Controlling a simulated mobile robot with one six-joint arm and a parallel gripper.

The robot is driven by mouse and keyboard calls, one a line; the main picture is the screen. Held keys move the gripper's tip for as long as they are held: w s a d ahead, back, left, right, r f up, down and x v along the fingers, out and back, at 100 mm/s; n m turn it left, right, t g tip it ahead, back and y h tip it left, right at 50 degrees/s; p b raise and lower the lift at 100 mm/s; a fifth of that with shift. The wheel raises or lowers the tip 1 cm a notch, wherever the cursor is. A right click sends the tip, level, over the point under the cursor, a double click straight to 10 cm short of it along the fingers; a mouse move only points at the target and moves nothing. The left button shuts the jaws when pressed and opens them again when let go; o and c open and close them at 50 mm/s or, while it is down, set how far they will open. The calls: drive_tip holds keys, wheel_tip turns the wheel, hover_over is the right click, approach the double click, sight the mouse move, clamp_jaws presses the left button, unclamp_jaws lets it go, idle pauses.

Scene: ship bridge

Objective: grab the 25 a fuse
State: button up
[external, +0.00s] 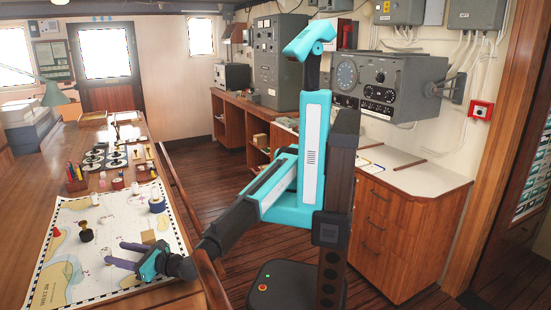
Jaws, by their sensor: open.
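My gripper (114,254) is open over the near part of the chart (115,220) on the wooden table, its two fingers pointing left. Nothing shows between the fingers. I cannot make out which object is the 25 A fuse, as no label is readable at this size. A small white cylinder (94,199) stands on the chart, beyond my gripper. A white and blue roll (157,204) is at the chart's right side. A dark brass-coloured piece (86,232) stands left of and beyond the fingers. A tan block (148,237) is close beside my gripper, on its far side.
A pencil holder (76,180), a red round item (117,184) and several dark round pieces (93,158) stand beyond the chart. A wooden rail (180,195) runs along the table's right edge. The chart's left part is mostly clear.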

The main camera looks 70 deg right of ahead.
sight(109, 250)
drive_tip(key=shift+w+a+p, duration=0.1)
drive_tip(key=shift+w+p, duration=0.45)
drive_tip(key=shift+w, duration=1.3)
drive_tip(key=c, duration=1.1)
drive_tip(key=shift+r, duration=0.15)
drive_tip(key=shift+r+b, duration=1.15)
drive_tip(key=shift+r, duration=3.7)
